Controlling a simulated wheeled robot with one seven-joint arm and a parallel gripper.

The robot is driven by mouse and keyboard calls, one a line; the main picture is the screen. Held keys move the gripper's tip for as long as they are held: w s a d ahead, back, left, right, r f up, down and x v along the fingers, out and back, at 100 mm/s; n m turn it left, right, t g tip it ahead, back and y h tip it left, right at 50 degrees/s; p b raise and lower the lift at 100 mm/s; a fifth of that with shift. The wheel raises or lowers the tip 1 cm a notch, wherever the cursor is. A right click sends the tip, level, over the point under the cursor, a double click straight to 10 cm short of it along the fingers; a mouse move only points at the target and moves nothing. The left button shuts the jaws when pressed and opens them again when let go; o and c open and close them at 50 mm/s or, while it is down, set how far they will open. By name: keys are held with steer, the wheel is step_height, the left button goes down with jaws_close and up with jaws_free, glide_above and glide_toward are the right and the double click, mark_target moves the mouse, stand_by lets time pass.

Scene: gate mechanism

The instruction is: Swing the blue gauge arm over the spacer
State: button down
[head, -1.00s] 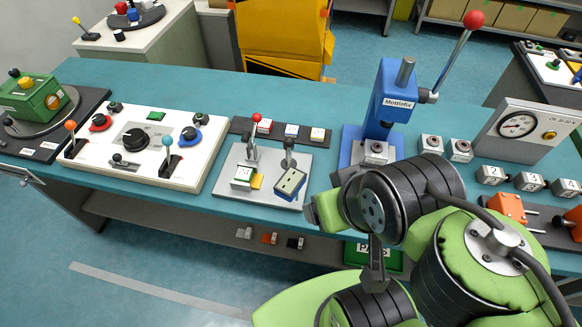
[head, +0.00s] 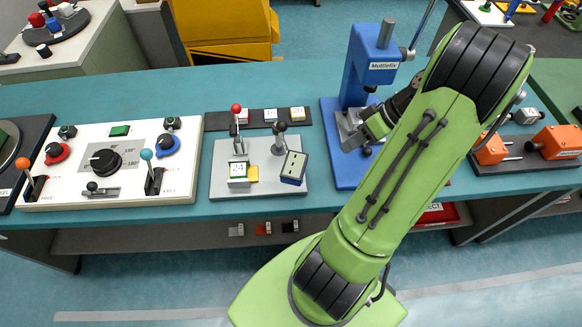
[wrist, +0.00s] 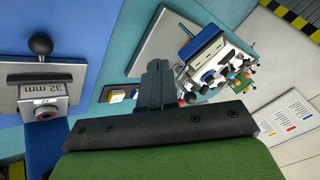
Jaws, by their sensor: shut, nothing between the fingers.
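A grey plate (head: 225,185) in the head view bears a red-knobbed lever, a black-knobbed lever and a white block (head: 238,172) marked 24. A small yellow piece (head: 252,173) is beside that block. A blue-sided block with a pale top (head: 293,166) sits tilted at the plate's right, below the black knob; it looks like the gauge arm. I cannot tell for certain which piece is the spacer. My gripper (wrist: 156,84) is shut and empty in the wrist view. In the head view, it is right of the plate by the blue press, its fingertips unclear.
The blue press (head: 362,70) stands right of the plate. A block marked 32 mm (wrist: 45,100) is at the left of the wrist view. A white control panel (head: 100,190) stands left of the plate. Teal table lies bare in front of the back row.

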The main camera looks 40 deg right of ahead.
mark_target(288, 155)
steer(key=x, duration=0.3)
steer(key=a+b+x, duration=0.1)
steer(key=x, duration=0.3)
steer(key=a+r+b+x, duration=0.1)
steer(key=x, duration=0.3)
steer(key=shift+s+a+f, duration=0.1)
steer(key=shift+s+a, duration=0.15)
steer(key=shift+s, duration=0.05)
steer(key=shift+a, duration=0.5)
steer(key=shift+d, duration=0.1)
